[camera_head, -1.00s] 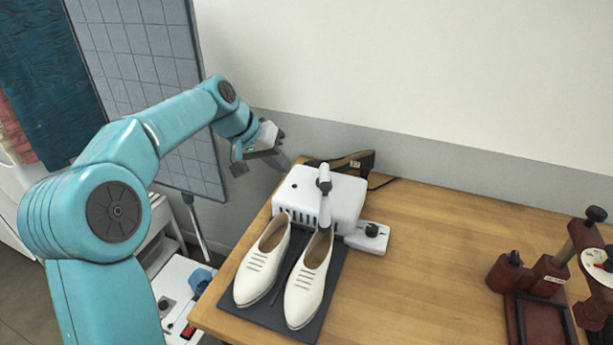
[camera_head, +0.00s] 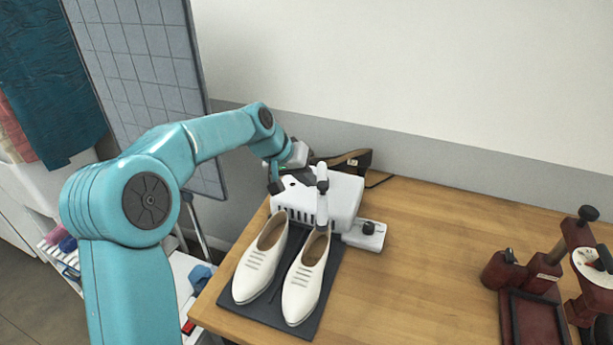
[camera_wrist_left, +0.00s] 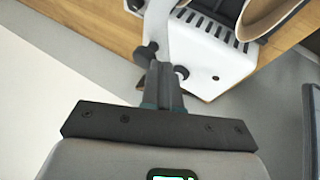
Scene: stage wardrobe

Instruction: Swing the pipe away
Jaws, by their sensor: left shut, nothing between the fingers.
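A white blower box (camera_head: 345,195) stands on the wooden table with vent slots in its front. Its white upright pipe (camera_head: 322,208) with a grey collar rises at the box's front and reaches down to the right shoe (camera_head: 305,275). The left shoe (camera_head: 260,262) lies beside it on a dark mat. My left gripper (camera_head: 308,182) is shut and empty, over the box just left of the pipe's top. In the left wrist view the closed fingers (camera_wrist_left: 162,75) point at the pipe (camera_wrist_left: 157,28), close to a dark knob (camera_wrist_left: 147,52); contact cannot be told. My right gripper is out of view.
A dark shoe (camera_head: 350,160) lies behind the box near the wall. A small white unit with a dark knob (camera_head: 366,232) sits at the box's right. A dark red press (camera_head: 545,285) stands far right. The table middle is clear.

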